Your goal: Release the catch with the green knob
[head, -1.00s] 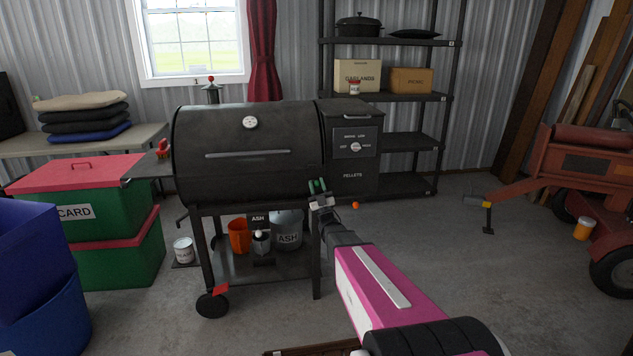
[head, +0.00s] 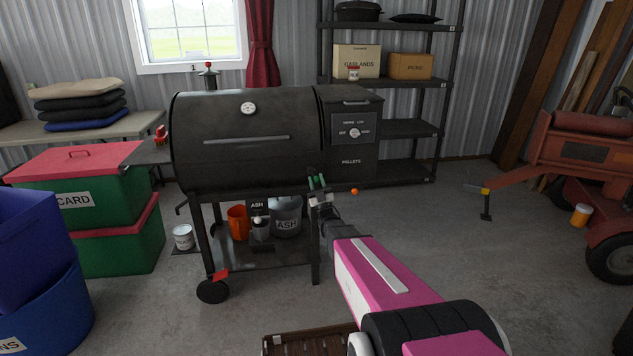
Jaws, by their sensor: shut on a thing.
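The black barrel grill (head: 245,165) stands in front of me with its lid down. My gripper (head: 317,183) is at the lower right end of the barrel, just below the pellet box (head: 352,165). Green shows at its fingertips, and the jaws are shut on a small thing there. This appears to be the green knob (head: 313,184), but it is too small to separate clearly from the fingertips. The catch itself is hidden by the gripper and the dark grill. A small orange knob (head: 354,191) shows to the right of my gripper.
Green and red bins (head: 110,237) and blue bins (head: 35,255) stand left. A red trailer (head: 575,180) is at right. Floor between grill and trailer is clear.

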